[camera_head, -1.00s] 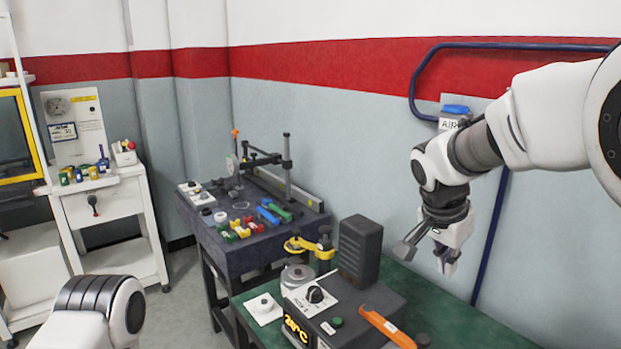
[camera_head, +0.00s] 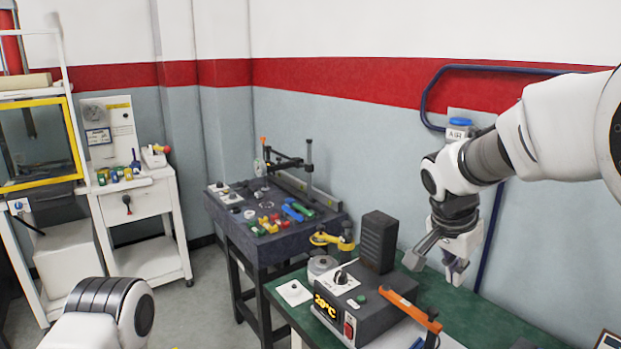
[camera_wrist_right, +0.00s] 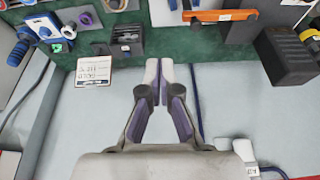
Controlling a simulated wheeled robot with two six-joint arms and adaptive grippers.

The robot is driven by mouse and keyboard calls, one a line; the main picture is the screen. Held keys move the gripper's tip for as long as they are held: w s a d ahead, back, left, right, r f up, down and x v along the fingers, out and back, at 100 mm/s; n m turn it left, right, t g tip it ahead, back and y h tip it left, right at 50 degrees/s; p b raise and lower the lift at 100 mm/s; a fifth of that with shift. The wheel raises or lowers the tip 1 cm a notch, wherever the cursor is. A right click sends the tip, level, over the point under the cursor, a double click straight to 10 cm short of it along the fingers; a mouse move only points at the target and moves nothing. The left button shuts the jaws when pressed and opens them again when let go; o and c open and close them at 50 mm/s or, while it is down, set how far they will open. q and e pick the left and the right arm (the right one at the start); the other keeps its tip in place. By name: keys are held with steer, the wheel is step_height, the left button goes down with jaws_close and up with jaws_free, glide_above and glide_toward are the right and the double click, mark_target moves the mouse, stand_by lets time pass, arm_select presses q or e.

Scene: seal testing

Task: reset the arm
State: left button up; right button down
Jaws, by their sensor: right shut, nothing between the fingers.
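My right gripper (camera_head: 455,272) hangs at the end of the white arm at the right, above the green bench top (camera_head: 470,325) and near the wall. In the right wrist view its two fingers (camera_wrist_right: 165,68) are together, with nothing between them. My left arm shows only as a white and dark link at the lower left of the head view; its gripper is out of frame.
A dark heater box (camera_head: 365,310) with a yellow display and an orange-handled tool (camera_head: 408,310) sit below the right gripper. A black finned block (camera_head: 378,242) stands behind. A dark table (camera_head: 238,228) holds small coloured parts. A blue pipe (camera_head: 490,240) runs along the wall.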

step_height(320, 180, down, 14)
steer(key=n+y, duration=0.1)
steer(key=n, duration=0.2)
steer(key=s+f+n, duration=0.1)
steer(key=s+f, duration=0.2)
steer(key=f, duration=0.3)
steer(key=s+f+n+g+y, duration=0.1)
steer(key=s+f, duration=0.2)
steer(key=f, duration=0.3)
steer(key=s+f+n+y, duration=0.1)
steer(key=s+f, duration=0.3)
steer(key=f, duration=0.2)
steer(key=shift+a+g, duration=0.3)
steer(key=shift+a, duration=0.05)
steer(key=s+d+f+n, duration=0.1)
steer(key=s+f+n, duration=0.1)
steer(key=s+f, duration=0.6)
steer(key=s+f+n, duration=0.2)
steer(key=s+f, duration=0.1)
steer(key=s, duration=0.9)
arm_select(q)
step_height(320, 180, down, 10)
steer(key=b, duration=1)
steer(key=shift+w+d, duration=0.15)
steer(key=shift+w, duration=0.15)
arm_select(e)
step_height(320, 180, down, 10)
steer(key=shift+s+f+n+g, duration=0.15)
steer(key=shift+s+n+g, duration=0.15)
steer(key=shift+s+n, duration=0.1)
